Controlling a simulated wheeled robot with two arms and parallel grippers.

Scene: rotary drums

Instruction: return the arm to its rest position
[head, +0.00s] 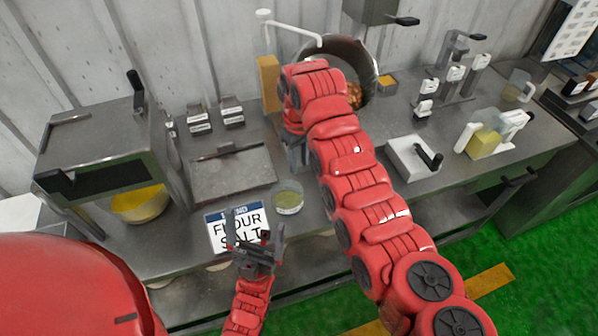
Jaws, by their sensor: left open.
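My left arm comes up from the bottom, and its dark gripper (255,245) is open over the lower edge of a sign (237,226) reading FLOUR and SALT. No object shows between its fingers. My thick red right arm reaches up across the middle of the counter and bends down in front of a round metal drum (350,60). Its grey gripper (297,152) is mostly hidden by the arm, so its fingers cannot be made out. The drum holds orange-brown pieces (355,95).
A metal machine (95,140) with a yellow-filled bowl (140,203) stands at left. A glass bowl (287,197) sits close to the sign, between both arms. Green floor (560,225) lies beyond the counter.

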